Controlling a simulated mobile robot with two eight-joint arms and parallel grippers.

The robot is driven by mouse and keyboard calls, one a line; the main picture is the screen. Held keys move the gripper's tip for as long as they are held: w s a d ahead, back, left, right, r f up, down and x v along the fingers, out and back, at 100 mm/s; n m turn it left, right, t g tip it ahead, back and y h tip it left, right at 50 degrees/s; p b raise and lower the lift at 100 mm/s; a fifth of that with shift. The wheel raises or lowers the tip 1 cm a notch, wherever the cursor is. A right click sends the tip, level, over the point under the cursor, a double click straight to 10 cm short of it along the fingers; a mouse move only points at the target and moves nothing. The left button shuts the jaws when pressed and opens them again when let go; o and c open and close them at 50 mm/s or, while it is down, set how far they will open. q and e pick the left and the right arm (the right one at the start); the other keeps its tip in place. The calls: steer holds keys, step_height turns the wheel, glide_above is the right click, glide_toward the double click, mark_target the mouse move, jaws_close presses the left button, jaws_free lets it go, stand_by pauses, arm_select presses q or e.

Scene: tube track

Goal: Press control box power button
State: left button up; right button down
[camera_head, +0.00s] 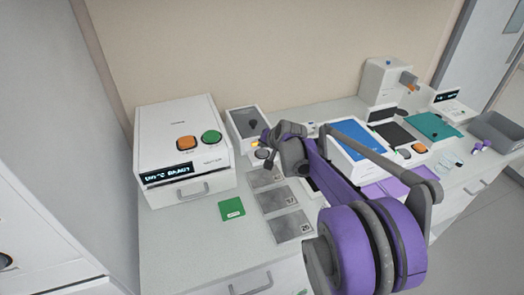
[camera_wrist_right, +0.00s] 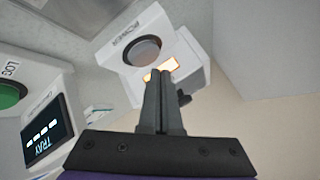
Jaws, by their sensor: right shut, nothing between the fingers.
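In the right wrist view, a white box with a POWER label (camera_wrist_right: 190,62) carries a round grey-brown button (camera_wrist_right: 142,50) and a lit orange patch (camera_wrist_right: 162,68). Contact cannot be told. My left gripper is not in view.
A white machine (camera_head: 185,165) with orange and green buttons and a display stands left. Grey plates (camera_head: 284,225) and a green card (camera_head: 232,208) lie on the counter. A blue-topped unit (camera_head: 355,139) and teal tray (camera_head: 432,130) stand right. The front-left counter is clear.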

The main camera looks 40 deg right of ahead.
mark_target(263, 153)
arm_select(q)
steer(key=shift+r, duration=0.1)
arm_select(e)
steer(key=shift+r, duration=0.1)
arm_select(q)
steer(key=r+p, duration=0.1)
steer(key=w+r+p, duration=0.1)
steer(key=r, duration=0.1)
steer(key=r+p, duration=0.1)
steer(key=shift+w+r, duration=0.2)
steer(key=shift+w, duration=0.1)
arm_select(e)
step_height(263, 153, up, 6)
steer(key=shift+f, duration=0.15)
